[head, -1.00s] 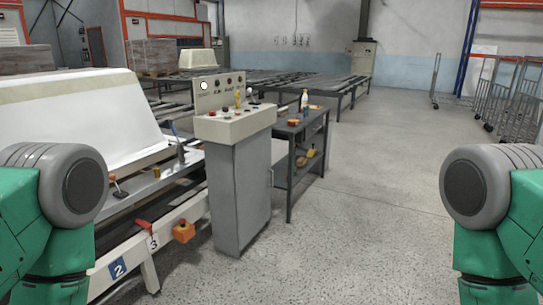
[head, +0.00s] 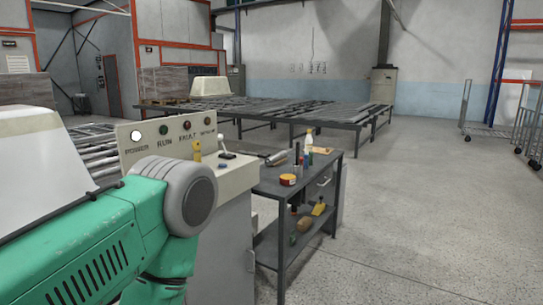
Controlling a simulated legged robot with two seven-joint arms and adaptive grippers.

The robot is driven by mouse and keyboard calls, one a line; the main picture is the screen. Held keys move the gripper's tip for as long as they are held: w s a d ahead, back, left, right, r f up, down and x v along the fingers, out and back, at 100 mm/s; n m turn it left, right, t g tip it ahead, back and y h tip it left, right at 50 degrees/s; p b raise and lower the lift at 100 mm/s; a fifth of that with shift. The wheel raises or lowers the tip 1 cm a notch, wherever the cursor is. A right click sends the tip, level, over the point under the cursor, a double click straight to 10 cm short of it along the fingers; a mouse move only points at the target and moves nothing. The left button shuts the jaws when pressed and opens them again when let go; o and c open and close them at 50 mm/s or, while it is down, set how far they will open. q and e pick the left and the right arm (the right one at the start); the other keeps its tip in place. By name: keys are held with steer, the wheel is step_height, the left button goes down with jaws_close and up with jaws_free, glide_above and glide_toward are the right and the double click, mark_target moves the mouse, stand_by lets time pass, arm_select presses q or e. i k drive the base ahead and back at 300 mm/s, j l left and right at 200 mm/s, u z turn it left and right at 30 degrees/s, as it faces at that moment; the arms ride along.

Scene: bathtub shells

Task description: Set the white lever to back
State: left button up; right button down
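The white lever (head: 223,146) stands on top of the grey control console (head: 234,180), near its right end. It has a small white knob and looks roughly upright; its exact setting is too small to tell. A yellow lever (head: 196,151) stands to its left. My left arm crosses the lower left and hides much of the console's top and front. Neither gripper is in view.
A dark two-shelf cart (head: 285,205) with bottles, tins and tools stands right of the console. White tub shells (head: 30,150) lie at the left. Roller tables (head: 290,112) stand behind. The floor (head: 430,210) at the right is clear.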

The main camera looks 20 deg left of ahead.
mark_target(219, 137)
steer(key=i+l+u, duration=0.1)
steer(key=i+u, duration=0.35)
steer(key=i+l+u, duration=0.45)
steer(key=i, duration=0.15)
steer(key=i+l+u, duration=0.6)
steer(key=u, duration=0.15)
steer(key=i+l+u, duration=0.2)
steer(key=l+u, duration=0.15)
steer(key=i+l+u, duration=0.1)
steer(key=l+u, duration=0.25)
steer(key=i+l+u, duration=0.1)
steer(key=l+u, duration=0.6)
steer(key=l, duration=0.15)
